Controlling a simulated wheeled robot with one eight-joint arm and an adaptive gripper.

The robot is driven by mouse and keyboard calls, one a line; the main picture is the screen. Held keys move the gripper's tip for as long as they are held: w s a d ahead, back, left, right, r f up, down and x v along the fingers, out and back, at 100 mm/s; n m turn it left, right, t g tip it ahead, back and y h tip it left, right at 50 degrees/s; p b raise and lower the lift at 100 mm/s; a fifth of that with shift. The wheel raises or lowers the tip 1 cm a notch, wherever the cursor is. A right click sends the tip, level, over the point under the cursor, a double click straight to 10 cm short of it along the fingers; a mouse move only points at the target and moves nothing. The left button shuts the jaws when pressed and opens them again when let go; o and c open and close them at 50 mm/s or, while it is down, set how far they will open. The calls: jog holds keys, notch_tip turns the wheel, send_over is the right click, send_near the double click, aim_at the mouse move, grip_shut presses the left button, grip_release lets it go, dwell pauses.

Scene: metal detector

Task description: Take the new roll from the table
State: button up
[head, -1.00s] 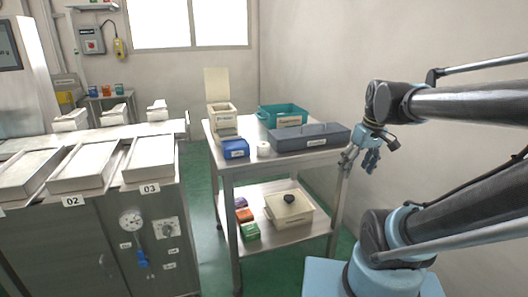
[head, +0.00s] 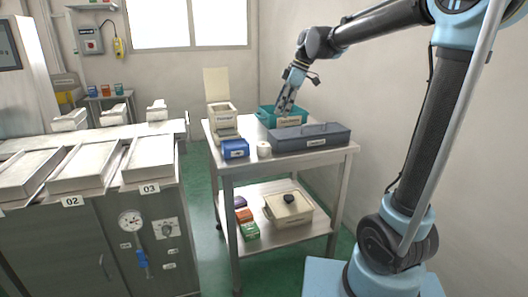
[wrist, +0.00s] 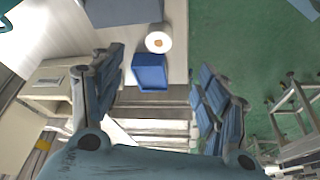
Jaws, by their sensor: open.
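The white roll (head: 264,149) stands on the top of the steel table (head: 290,162), between the blue box (head: 235,148) and the dark grey toolbox (head: 309,137). In the wrist view the roll (wrist: 158,39) shows from above, with a brownish core, beside the blue box (wrist: 150,72). My gripper (head: 284,108) is above the back of the table, over the teal bin (head: 296,117), clear of the roll. In the wrist view its fingers (wrist: 158,100) are spread wide and empty, with the roll beyond them.
A cream container (head: 222,116) with a raised lid stands at the table's back left. A steel cabinet with trays (head: 149,160) stands to the left, across a gap of green floor.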

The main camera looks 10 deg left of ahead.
aim_at(264, 144)
jog(key=x, duration=1.7)
jog(key=shift+a+f, duration=0.15)
jog(key=shift+a, duration=0.2)
jog(key=c, duration=1.2)
